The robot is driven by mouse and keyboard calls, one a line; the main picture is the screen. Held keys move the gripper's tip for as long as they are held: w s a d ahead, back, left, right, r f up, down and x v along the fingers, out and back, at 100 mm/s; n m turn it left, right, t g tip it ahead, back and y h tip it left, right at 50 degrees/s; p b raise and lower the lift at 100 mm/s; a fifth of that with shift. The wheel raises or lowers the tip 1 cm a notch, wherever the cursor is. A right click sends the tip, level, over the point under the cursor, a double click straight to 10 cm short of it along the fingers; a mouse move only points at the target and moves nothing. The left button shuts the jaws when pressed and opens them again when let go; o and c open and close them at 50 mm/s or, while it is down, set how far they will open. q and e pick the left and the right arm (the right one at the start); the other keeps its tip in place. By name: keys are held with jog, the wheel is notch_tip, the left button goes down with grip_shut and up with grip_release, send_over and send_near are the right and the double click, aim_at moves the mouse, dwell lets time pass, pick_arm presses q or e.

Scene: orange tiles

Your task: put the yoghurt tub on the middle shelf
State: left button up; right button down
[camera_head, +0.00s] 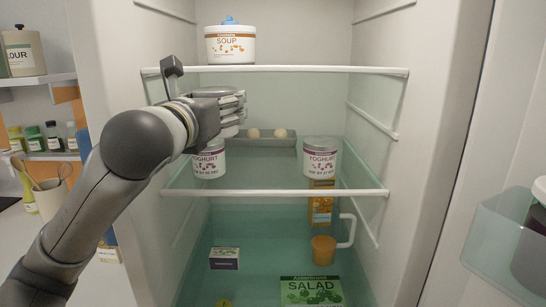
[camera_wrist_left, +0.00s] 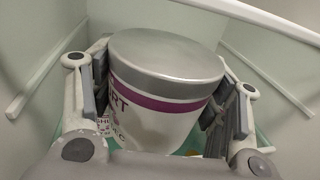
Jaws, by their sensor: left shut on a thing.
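My left gripper (camera_head: 240,112) is shut on a yoghurt tub, inside the fridge between the top shelf and the middle shelf (camera_head: 275,192). In the left wrist view the held tub (camera_wrist_left: 160,95) has a grey lid, purple band and white body, upright between the fingers (camera_wrist_left: 165,105). In the head view its lid (camera_head: 215,91) shows over the gripper, and the fingers hide its body. Below it, another yoghurt tub (camera_head: 209,162) shows on the middle shelf, its top hidden by the gripper. A further yoghurt tub (camera_head: 321,158) stands on that shelf at right. My right gripper is not in view.
A soup tub (camera_head: 230,45) stands on the top shelf (camera_head: 300,70). A grey tray (camera_head: 268,140) with two eggs is at the middle shelf's back. Bare shelf lies between the standing tubs. Below are a salad box (camera_head: 311,291), an orange cup (camera_head: 323,249) and a small box (camera_head: 224,258).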

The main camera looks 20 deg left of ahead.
pick_arm(q)
jog(key=w+d+f, duration=0.1)
jog(key=w+f, duration=0.2)
jog(key=w+d+f+p, duration=0.1)
jog(key=w+d+f, duration=0.1)
jog(key=w, duration=0.2)
jog(key=w+d+f, duration=0.2)
jog(key=w+f, duration=0.1)
jog(key=w, duration=0.1)
jog(key=shift+w+f, duration=0.25)
jog(key=shift+f, duration=0.1)
jog(key=f, duration=0.2)
jog(key=f+p, duration=0.1)
jog(key=shift+w+d, duration=0.25)
jog(key=shift+w, duration=0.1)
jog(key=shift+f, duration=0.5)
jog(key=o, duration=1.3)
jog(key=shift+f, duration=0.1)
